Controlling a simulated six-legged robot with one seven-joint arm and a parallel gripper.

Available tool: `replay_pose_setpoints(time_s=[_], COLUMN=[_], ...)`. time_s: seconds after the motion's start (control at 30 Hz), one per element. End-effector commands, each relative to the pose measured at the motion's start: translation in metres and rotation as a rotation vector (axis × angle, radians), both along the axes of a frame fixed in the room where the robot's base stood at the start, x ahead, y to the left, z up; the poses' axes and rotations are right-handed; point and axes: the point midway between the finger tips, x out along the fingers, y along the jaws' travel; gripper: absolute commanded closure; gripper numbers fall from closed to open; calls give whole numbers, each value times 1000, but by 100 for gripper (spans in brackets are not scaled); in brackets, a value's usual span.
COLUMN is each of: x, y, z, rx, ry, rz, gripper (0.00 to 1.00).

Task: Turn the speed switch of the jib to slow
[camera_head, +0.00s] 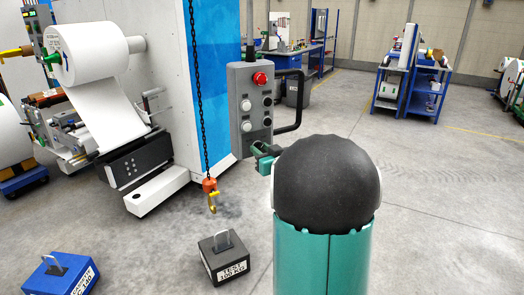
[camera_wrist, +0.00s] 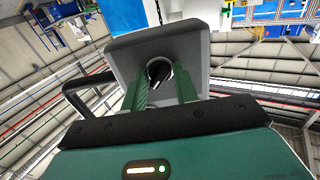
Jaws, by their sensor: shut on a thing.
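The grey jib control pendant (camera_head: 249,112) hangs in the middle of the head view, with a red button and several black and white ones on its front. In the wrist view its underside (camera_wrist: 205,44) is close ahead. A black switch knob with a pale mark (camera_wrist: 158,72), apparently the speed switch, sits on that underside. My gripper (camera_head: 262,158) is just below the pendant. In the wrist view its green fingers (camera_wrist: 158,85) are shut around the knob, one on each side. No setting labels are readable.
The pendant has a black side handle (camera_head: 294,100). A black chain with an orange and yellow hook (camera_head: 211,192) hangs to the left. A dark test weight (camera_head: 224,257) and a blue weight (camera_head: 58,275) stand on the floor. A machine with a white roll (camera_head: 90,52) stands left.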

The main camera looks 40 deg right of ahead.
Motion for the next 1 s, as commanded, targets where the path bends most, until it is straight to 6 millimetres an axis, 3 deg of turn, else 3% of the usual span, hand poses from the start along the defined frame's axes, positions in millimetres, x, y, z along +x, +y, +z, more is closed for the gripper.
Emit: replay_pose_setpoints(time_s=[0.47, 1.0], x=[-1, -1], y=[-1, -1], z=[0, 0], rx=[-156, -638], ry=[30, 125], rz=[-2, -2], gripper=[98, 98])
